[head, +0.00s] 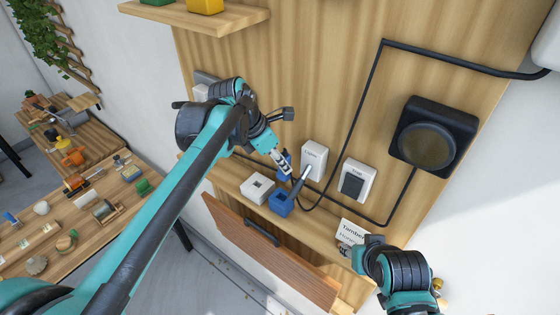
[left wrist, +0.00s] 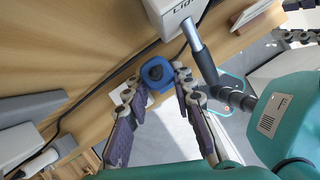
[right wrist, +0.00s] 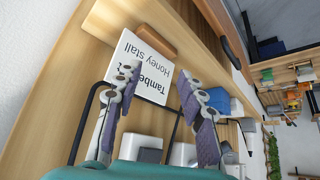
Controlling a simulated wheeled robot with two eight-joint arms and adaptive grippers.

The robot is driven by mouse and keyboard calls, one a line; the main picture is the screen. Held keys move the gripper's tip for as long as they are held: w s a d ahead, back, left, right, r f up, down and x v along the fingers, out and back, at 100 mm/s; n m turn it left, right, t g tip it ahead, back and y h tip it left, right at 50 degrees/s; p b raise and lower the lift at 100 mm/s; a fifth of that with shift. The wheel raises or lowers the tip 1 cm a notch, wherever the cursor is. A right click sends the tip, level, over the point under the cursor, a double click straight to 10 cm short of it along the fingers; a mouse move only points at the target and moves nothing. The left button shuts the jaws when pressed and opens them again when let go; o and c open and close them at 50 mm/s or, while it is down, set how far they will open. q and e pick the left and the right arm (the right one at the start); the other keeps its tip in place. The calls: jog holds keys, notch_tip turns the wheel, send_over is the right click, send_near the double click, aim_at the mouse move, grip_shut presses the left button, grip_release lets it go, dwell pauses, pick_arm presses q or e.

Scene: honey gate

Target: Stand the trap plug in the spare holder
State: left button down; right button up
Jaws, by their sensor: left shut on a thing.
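My left gripper (head: 283,158) is shut on a blue plug (head: 285,168), above the narrow wall shelf. The left wrist view shows the plug (left wrist: 156,73) between the fingertips, with a dark round middle. On the shelf below are a white holder (head: 256,188) with a square opening and a blue holder (head: 280,205). The plug is apart from both; I cannot tell by a label which is the spare. The blue holder (right wrist: 218,101) also shows in the right wrist view. My right gripper (right wrist: 157,82) is open and empty near a sign card (right wrist: 140,68).
A white box marked Light (head: 314,158) with a grey lever and a second white box (head: 356,181) are on the wooden panel. A black cord loops near the plug. A cluttered bench (head: 40,225) stands at the left.

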aim_at(279, 176)
pick_arm(q)
jog(key=shift+s+a+f+b, duration=0.25)
jog(key=shift+f+b, duration=0.15)
jog(key=shift+f, duration=0.15)
jog(key=shift+s+a+f+b, duration=0.1)
jog(key=shift+a+f+b, duration=0.2)
jog(key=shift+f, duration=0.25)
jog(key=shift+b+x, duration=0.85)
jog(key=shift+x, duration=0.4)
pick_arm(e)
notch_tip(279, 176, down, 3)
jog(key=shift+s+a+f, duration=0.15)
jog(key=shift+f, duration=0.05)
pick_arm(q)
jog(key=shift+a+f, duration=0.15)
jog(key=shift+f, duration=0.2)
pick_arm(e)
jog(key=shift+f, duration=0.2)
pick_arm(q)
jog(key=shift+s+a+f+b, duration=0.15)
jog(key=shift+a+f+b, duration=0.05)
jog(key=shift+f+b, duration=0.25)
pick_arm(e)
jog(key=shift+a+f, duration=0.15)
jog(key=shift+f, duration=0.1)
pick_arm(q)
jog(key=shift+d, duration=0.15)
